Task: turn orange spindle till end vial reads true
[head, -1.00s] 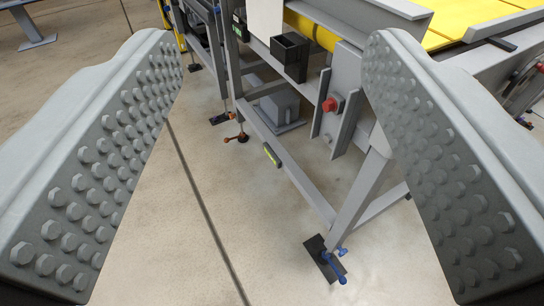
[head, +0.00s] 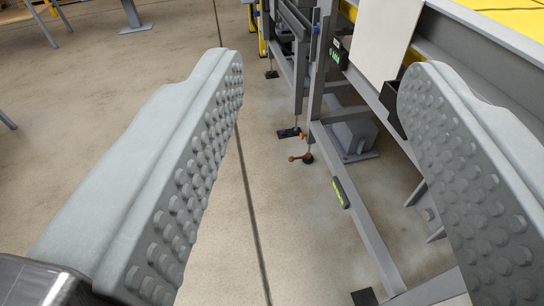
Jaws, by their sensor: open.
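My gripper (head: 318,160) is open and empty, its two studded grey fingers wide apart in the foreground. Between and beyond the fingers, the orange spindle (head: 301,158) sits low on a leg of the grey frame, near the floor. It looks like a small orange handle with a dark foot beside it. The end vial (head: 340,192) is a yellow-green strip in a dark holder on the low rail of the frame. Its bubble is too small to read. My gripper touches neither of them.
The grey frame (head: 365,232) runs along the right, with a white panel (head: 381,38) and a dark box (head: 391,108) above. A black foot plate (head: 364,297) stands at the bottom. Another black foot plate (head: 289,133) lies behind the spindle.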

